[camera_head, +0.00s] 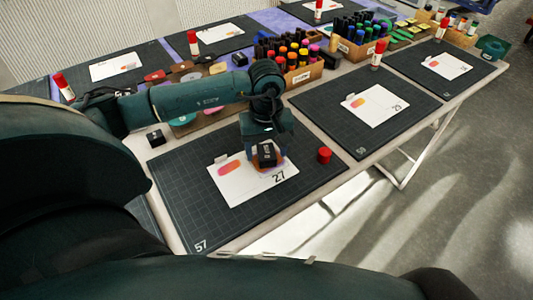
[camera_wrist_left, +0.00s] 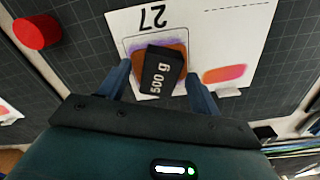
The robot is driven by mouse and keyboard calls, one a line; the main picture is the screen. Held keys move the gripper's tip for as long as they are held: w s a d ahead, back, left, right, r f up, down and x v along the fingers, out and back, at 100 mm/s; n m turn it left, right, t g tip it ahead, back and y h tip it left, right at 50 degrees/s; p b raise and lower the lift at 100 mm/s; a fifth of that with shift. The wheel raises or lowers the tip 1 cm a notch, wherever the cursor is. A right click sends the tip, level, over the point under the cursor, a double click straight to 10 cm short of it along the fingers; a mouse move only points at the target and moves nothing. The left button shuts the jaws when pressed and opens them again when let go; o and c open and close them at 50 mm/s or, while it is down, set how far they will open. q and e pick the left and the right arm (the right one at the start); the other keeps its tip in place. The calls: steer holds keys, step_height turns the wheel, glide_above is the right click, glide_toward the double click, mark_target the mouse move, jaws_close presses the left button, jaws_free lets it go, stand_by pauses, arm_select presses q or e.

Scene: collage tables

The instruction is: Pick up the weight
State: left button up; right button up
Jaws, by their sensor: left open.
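The weight is a small black block marked 500 g (camera_wrist_left: 162,71), lying on a printed patch of the white card numbered 27 (camera_wrist_left: 220,22). In the head view the weight (camera_head: 266,155) is partly under my left gripper (camera_head: 267,146), which points down over the card (camera_head: 225,192). In the left wrist view my left gripper (camera_wrist_left: 160,88) is open, with one finger on each side of the weight. I cannot tell whether the fingers touch it. My right gripper is not in view.
A dark cutting mat marked 57 (camera_head: 190,220) lies under the card. A red cap (camera_head: 324,155) stands right of the card. Another black block (camera_head: 154,137) is behind the mat's left side. Boxes of markers (camera_head: 303,77) stand behind. Another mat (camera_head: 420,93) lies right.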

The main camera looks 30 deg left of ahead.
arm_select(q)
steer(key=shift+c, duration=0.4)
jaws_close()
stand_by(0.4)
